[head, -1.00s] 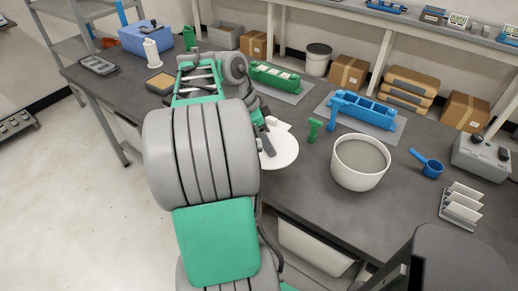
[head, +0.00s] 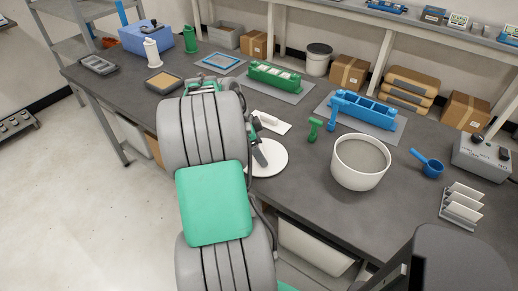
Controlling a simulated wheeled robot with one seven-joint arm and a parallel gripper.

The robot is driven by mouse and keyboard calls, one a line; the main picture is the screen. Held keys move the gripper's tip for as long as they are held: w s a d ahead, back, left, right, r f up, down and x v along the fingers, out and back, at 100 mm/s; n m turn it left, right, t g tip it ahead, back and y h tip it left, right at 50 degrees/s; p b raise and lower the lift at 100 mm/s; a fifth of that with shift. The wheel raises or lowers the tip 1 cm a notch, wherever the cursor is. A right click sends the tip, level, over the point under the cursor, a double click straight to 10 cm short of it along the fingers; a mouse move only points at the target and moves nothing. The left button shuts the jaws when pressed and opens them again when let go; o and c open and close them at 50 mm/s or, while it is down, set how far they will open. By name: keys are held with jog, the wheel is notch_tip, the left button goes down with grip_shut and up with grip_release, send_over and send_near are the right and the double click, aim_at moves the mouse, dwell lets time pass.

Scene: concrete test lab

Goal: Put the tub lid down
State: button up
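The tub lid (head: 271,160) is a flat white disc near the front edge of the dark workbench, left of the open tub. My gripper (head: 260,156) is at the lid's left side, its grey finger overlapping the disc. My arm covers most of the gripper, so its closure and grip on the lid are hidden. I cannot tell whether the lid touches the bench. The white tub (head: 343,178) stands upright and uncovered, with a grey surface inside.
A white plate with a block (head: 272,123) and a green tool (head: 314,130) lie behind the lid. Green (head: 274,77) and blue (head: 366,110) racks sit on grey mats. A blue scoop (head: 431,165) is right of the tub. Bare bench (head: 300,194) lies in front of the tub.

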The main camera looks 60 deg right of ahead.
jog(key=o, duration=0.3)
